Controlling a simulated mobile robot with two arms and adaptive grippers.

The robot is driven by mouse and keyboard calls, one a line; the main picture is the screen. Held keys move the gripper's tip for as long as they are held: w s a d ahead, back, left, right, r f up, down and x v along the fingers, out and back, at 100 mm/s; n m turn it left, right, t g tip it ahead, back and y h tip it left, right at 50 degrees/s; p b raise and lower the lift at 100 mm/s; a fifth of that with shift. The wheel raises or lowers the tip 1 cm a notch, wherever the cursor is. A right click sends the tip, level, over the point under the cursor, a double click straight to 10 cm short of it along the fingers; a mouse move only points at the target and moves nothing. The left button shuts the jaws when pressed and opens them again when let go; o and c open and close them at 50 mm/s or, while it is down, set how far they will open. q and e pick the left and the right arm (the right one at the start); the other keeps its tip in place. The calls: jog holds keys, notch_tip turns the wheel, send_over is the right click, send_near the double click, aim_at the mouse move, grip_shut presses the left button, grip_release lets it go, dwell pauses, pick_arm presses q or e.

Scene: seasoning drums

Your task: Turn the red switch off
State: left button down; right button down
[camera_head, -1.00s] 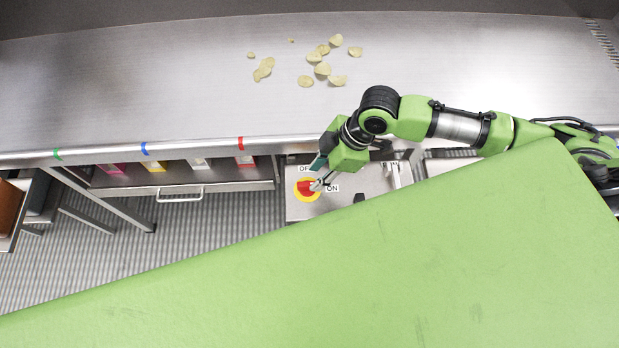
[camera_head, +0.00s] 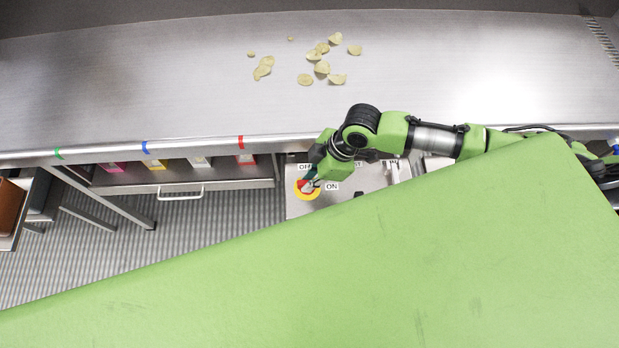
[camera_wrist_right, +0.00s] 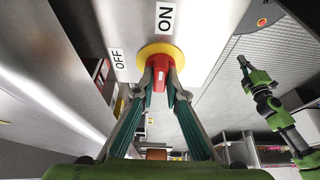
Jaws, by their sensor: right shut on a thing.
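The red switch (camera_wrist_right: 160,72) is a red knob on a round yellow plate (camera_wrist_right: 148,51), on a steel panel. It also shows in the head view (camera_head: 303,185), partly covered by my gripper. The OFF label (camera_wrist_right: 117,59) and the ON label (camera_wrist_right: 165,18) sit beside the plate. My right gripper (camera_wrist_right: 160,80) is shut on the knob, one finger on each side. In the head view my right gripper (camera_head: 311,181) reaches down over the panel front and partly covers the OFF label. My left gripper (camera_wrist_right: 243,64) is small at the right of the wrist view, away from the switch.
A steel table (camera_head: 150,90) lies behind, with several chips (camera_head: 322,67) on it. A drawer handle (camera_head: 180,194) is left of the panel. A large green surface (camera_head: 330,270) fills the front of the head view and hides what lies beneath.

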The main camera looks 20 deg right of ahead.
jog(key=shift+n, duration=0.3)
jog(key=n+g, duration=0.1)
jog(key=n, duration=0.1)
jog(key=n+b, duration=0.1)
jog(key=n, duration=0.1)
jog(key=shift+w+g, duration=0.2)
jog(key=shift+g, duration=0.2)
jog(key=n+g+b, duration=0.1)
jog(key=n, duration=0.2)
jog(key=n+g+b, duration=0.1)
jog(key=n+b, duration=0.1)
jog(key=n, duration=0.1)
jog(key=shift+w+a+n+h, duration=0.1)
jog(key=shift+w+n+h, duration=0.05)
jog(key=shift+n+h, duration=0.15)
jog(key=n+g+h+b, duration=0.1)
jog(key=n+b, duration=0.1)
jog(key=n, duration=0.1)
jog(key=shift+a+n, duration=0.1)
jog(key=shift+n, duration=0.2)
jog(key=shift+w+n+g+h+b, duration=0.1)
jog(key=shift+n+g+h+b, duration=0.35)
jog(key=shift+n, duration=1.05)
jog(key=shift+h, duration=0.25)
jog(key=c, duration=2)
grip_release()
jog(key=shift+c, duration=0.2)
